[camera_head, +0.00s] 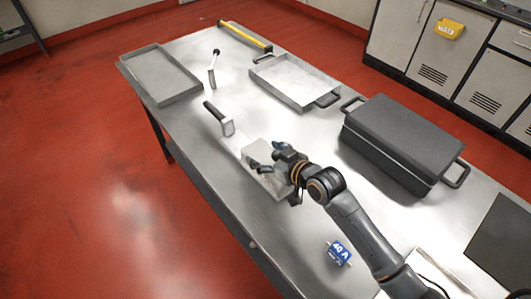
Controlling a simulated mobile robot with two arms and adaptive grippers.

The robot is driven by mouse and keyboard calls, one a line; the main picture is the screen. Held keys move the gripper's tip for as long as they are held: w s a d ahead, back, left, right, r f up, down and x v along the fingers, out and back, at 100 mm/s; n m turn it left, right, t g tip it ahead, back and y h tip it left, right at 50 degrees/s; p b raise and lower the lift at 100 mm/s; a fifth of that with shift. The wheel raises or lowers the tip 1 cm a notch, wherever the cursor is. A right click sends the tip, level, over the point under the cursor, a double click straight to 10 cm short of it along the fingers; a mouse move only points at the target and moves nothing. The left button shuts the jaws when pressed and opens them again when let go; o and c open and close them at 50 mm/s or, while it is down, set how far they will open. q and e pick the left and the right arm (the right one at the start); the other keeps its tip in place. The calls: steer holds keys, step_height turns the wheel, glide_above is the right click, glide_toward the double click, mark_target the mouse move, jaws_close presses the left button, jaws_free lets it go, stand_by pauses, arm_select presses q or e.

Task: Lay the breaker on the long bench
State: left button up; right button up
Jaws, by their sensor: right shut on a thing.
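My right gripper (262,161) reaches in from the lower right and is low over the long bench (215,152). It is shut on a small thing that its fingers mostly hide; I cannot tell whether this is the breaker. A pale, shallow plate or tray (240,150) lies under and beside the fingers; I cannot tell whether they touch it. A blue block marked 60 A (340,252) with pale ends lies on the bench near its front edge, apart from the gripper. My left gripper is out of view.
A black case (402,140) with side handles stands right of my gripper. A tool with black handle and pale plate (226,126), a white tray (295,80), a grey tray (160,78), a small hammer-like tool (213,66) and a yellow bar (244,37) lie farther back. Bare bench surrounds the blue block.

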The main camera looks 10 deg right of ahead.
steer(key=shift+w+f+b, duration=0.1)
steer(key=shift+f+b, duration=0.25)
stand_by(0.5)
steer(key=o, duration=1.9)
steer(key=shift+c, duration=0.2)
steer(key=shift+f, duration=0.1)
steer(key=shift+f, duration=0.25)
steer(key=v, duration=1.2)
steer(key=shift+r, duration=0.2)
